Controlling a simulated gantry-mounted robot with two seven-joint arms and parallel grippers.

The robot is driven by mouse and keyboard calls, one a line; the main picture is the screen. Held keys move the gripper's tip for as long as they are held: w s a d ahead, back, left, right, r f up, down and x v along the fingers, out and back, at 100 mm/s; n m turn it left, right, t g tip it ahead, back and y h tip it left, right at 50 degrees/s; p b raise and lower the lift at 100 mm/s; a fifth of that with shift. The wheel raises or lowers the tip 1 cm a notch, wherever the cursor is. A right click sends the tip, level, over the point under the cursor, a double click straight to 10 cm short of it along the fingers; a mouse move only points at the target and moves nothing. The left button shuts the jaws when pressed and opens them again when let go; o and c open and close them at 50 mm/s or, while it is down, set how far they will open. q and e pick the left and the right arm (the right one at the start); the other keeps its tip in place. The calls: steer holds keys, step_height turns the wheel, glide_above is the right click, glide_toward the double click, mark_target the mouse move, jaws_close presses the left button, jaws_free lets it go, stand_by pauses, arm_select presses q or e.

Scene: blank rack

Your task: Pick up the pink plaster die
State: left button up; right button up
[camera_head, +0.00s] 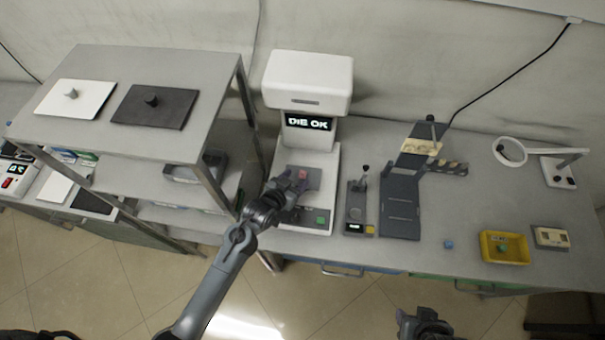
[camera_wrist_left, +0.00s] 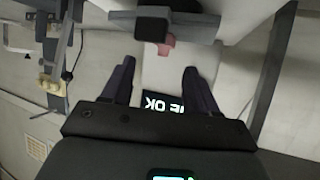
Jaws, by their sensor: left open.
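The pink plaster die (camera_head: 302,174) is a small pink shape on the platform of the white machine (camera_head: 308,82), whose screen reads "DIE OK". In the left wrist view the pink die (camera_wrist_left: 168,42) is partly hidden by a dark block (camera_wrist_left: 168,25). My left gripper (camera_head: 291,186) is over the front of the machine, close to the die. In its wrist view the left gripper (camera_wrist_left: 160,80) has its fingers spread wide with nothing between them; the die lies beyond the tips. My right gripper (camera_head: 425,322) is at the bottom edge, far from the die; its fingers are unclear.
A metal rack (camera_head: 150,58) with white and black plates stands left of the machine.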

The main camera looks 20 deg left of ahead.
mark_target(302, 172)
arm_select(q)
steer(key=shift+a+x, duration=0.1)
steer(key=shift+x, duration=1.05)
steer(key=shift+a+x, duration=0.15)
steer(key=shift+x, duration=1)
steer(key=shift+f, duration=0.1)
jaws_close()
